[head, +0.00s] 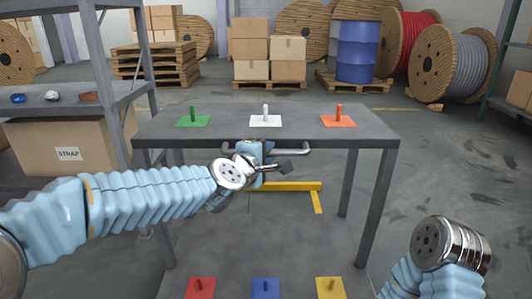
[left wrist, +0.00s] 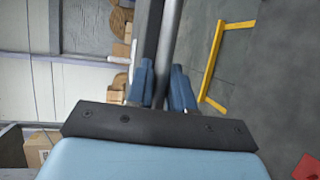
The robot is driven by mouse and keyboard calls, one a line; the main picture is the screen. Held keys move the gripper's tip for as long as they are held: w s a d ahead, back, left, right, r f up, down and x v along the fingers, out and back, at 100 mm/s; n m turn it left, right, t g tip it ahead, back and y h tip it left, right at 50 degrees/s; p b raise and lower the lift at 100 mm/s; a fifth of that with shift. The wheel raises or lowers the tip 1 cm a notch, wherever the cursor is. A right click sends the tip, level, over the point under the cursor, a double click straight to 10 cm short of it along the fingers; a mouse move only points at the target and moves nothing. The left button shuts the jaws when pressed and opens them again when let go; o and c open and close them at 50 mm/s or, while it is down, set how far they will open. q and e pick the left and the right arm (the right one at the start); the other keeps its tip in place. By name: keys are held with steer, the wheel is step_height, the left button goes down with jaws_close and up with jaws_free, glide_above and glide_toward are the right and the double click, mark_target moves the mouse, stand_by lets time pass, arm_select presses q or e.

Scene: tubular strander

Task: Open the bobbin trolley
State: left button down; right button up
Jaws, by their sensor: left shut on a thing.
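The bobbin trolley is a dark grey steel frame with a flat top (head: 225,122) and a lower shelf (head: 235,255). A silver bar handle (head: 296,151) runs along the front edge of the top. My left gripper (head: 256,152) is shut on this handle near its middle and hides part of it. In the left wrist view the blue fingers (left wrist: 162,88) sit on either side of the grey bar (left wrist: 171,35). Of my right arm only the wrist shows at the lower right; its gripper is out of view.
Green (head: 193,121), white (head: 265,120) and orange (head: 339,121) pegged plates are on the top. Red, blue and yellow ones are on the lower shelf. A yellow frame (head: 300,186) lies behind the handle. A grey rack (head: 60,100) stands left. Floor to the right is clear.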

arm_select(q)
steer(key=c, duration=1.1)
jaws_free()
steer(key=p+v, duration=0.1)
steer(key=v, duration=1.2)
steer(key=shift+s+a+p, duration=0.15)
steer(key=shift+s+p, duration=0.15)
steer(key=shift+s, duration=0.05)
steer(key=w+a+f+m+g+y+p, duration=0.1)
steer(key=a+f+m+g+p, duration=0.15)
steer(key=f, duration=0.95)
steer(key=w+a+f+m+g+y+p, duration=0.1)
steer(key=f+m+g+p, duration=0.25)
steer(key=f, duration=0.85)
steer(key=s+a+f+m+g+p, duration=0.3)
steer(key=s+f+m+g, duration=0.3)
steer(key=s+f, duration=1.3)
steer(key=shift+f+m+g+p, duration=0.3)
steer(key=shift+f+g+p, duration=0.25)
steer(key=shift+g+p, duration=0.35)
